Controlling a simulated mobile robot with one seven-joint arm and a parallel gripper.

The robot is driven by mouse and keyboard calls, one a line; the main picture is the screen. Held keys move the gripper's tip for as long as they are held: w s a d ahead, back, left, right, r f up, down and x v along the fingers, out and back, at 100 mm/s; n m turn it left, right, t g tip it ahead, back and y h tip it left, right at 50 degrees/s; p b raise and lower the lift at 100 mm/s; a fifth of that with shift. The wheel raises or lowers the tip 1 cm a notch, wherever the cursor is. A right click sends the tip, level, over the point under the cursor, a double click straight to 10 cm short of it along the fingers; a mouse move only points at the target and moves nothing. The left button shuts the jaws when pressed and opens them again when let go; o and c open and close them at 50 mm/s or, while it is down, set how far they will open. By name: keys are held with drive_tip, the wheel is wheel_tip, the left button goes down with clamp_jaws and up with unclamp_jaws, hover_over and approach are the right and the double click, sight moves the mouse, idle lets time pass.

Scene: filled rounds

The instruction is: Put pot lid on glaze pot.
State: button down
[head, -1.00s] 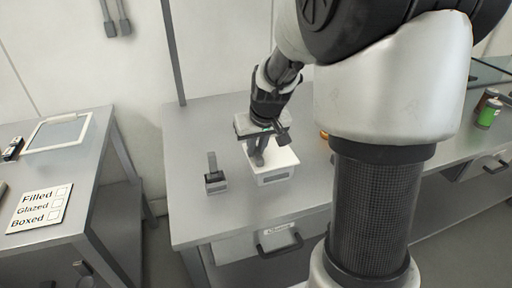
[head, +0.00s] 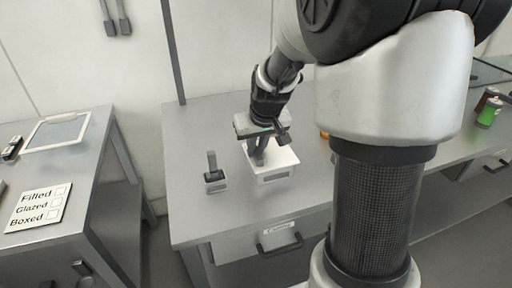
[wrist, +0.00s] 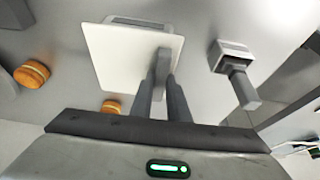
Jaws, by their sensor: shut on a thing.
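The pot lid (wrist: 122,55) is a flat white square plate with an upright grey handle. My gripper (wrist: 163,88) is shut on that handle. The glaze pot (head: 275,177) is a low white box with a label on its front, on the grey bench. The lid (head: 286,157) lies level over the pot in the head view, with my gripper (head: 259,154) above it. In the wrist view the pot's labelled edge (wrist: 145,22) shows past the lid. I cannot tell whether the lid rests fully on the rim.
A small grey block with an upright handle (head: 215,177) stands left of the pot. Orange-brown rounds (wrist: 32,74) lie on the bench nearby. Cans (head: 488,112) stand far right. A side table at left holds a checklist card (head: 40,207) and a framed tray (head: 58,132).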

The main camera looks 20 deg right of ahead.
drive_tip(key=shift+f, duration=0.15)
drive_tip(key=c, duration=1.2)
unclamp_jaws()
drive_tip(key=shift+o, duration=0.2)
drive_tip(key=shift+r+p, duration=2.4)
drive_tip(key=shift+r, duration=1.15)
drive_tip(key=s+a+r+p, duration=0.3)
drive_tip(key=s+r+p, duration=0.1)
drive_tip(key=s+r, duration=0.5)
drive_tip(key=s+a+r+t+p, duration=0.1)
drive_tip(key=s+r+p, duration=0.3)
drive_tip(key=s+r, duration=0.5)
drive_tip(key=s+a, duration=0.1)
drive_tip(key=s, duration=0.4)
drive_tip(key=shift+s+a+r, duration=0.15)
drive_tip(key=shift+s+a, duration=0.15)
drive_tip(key=shift+a, duration=0.1)
